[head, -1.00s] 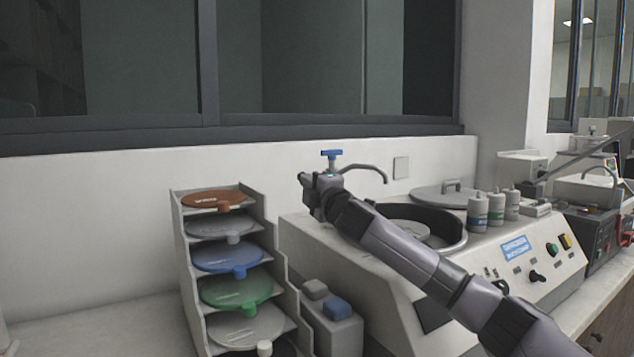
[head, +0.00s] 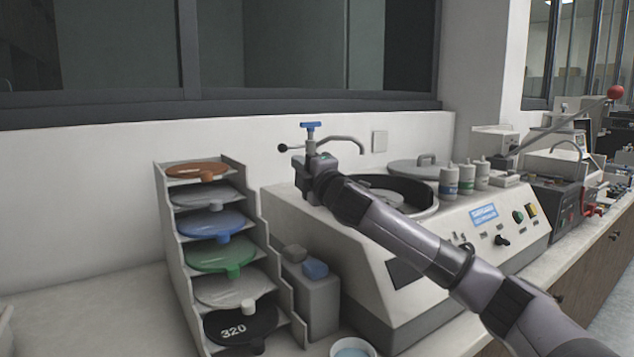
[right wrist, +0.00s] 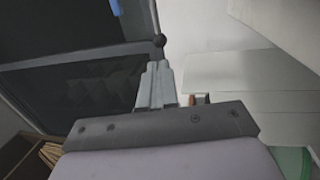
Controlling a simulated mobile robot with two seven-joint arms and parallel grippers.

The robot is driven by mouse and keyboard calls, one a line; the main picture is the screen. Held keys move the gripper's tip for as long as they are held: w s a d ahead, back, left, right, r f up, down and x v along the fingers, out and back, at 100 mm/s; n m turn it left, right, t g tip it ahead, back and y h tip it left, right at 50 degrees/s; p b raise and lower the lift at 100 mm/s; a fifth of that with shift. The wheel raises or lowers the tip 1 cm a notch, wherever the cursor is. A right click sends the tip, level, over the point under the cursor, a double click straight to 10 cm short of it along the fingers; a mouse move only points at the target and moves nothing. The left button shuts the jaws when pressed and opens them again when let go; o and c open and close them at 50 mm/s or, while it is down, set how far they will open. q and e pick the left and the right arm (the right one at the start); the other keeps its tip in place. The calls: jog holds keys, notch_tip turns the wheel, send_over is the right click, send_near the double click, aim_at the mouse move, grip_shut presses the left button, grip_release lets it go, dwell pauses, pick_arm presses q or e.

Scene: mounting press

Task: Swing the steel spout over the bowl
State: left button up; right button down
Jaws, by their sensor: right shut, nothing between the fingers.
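The steel spout (head: 345,138) is a thin curved pipe on a post with a blue T-handle (head: 310,125) on top. It reaches to the right, its tip bent down towards the back left side of the bowl (head: 424,207); I cannot tell whether the tip is over it. A thin rod with a black ball knob (head: 283,147) sticks out left of the post. My right gripper (head: 299,163) is shut and empty just below the knob and in front of the post, hiding the post's foot.
A stepped rack (head: 175,240) of coloured discs stands left of the machine (head: 375,245). A lid (head: 415,170) and several white bottles (head: 449,183) sit behind and right of the bowl. A cup (head: 353,347) is at the bottom edge. My forearm crosses the machine's front.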

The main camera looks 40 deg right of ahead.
jog(key=b+v, duration=0.2)
jog(key=v, duration=0.5)
jog(key=shift+a, duration=0.2)
jog(key=shift+r, duration=0.15)
